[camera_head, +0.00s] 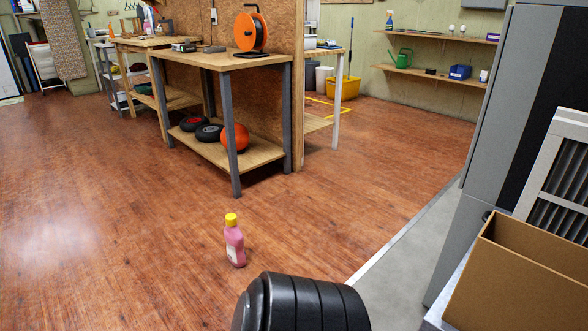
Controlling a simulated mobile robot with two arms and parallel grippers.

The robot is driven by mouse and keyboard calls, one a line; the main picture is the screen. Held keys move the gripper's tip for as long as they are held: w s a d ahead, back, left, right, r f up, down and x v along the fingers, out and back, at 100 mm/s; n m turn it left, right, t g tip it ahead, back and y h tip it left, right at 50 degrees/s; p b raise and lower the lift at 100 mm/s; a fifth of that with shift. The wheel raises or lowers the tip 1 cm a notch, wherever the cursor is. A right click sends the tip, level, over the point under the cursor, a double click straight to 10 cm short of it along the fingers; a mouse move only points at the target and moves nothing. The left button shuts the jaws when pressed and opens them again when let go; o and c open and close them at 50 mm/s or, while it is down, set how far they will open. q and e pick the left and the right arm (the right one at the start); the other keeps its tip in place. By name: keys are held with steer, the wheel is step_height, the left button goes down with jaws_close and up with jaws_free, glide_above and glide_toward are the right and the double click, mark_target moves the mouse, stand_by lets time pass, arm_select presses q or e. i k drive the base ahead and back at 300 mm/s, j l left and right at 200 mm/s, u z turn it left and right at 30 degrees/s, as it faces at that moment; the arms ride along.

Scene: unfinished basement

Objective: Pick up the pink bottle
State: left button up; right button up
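The pink bottle (235,245) with a yellow cap stands upright on the reddish wood floor, near the middle of the lower half of the head view. It has a pale label on its lower left side. Nothing touches it. Neither of my grippers is in view.
A cardboard box (520,275) and grey cabinet (505,90) are at right. Floor left of the bottle is clear.

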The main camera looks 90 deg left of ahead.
mark_target(234, 238)
steer(key=u, duration=2.6)
steer(key=k+l+u, duration=0.45)
steer(key=k+u, duration=0.25)
steer(key=i+u, duration=0.15)
steer(key=i, duration=0.3)
steer(key=i+u, duration=0.2)
steer(key=i, duration=0.3)
steer(key=i+l+u, duration=0.15)
steer(key=i, duration=0.3)
steer(key=i+l+u, duration=0.2)
steer(key=i, duration=0.25)
steer(key=i+l+u, duration=0.15)
steer(key=i, duration=0.3)
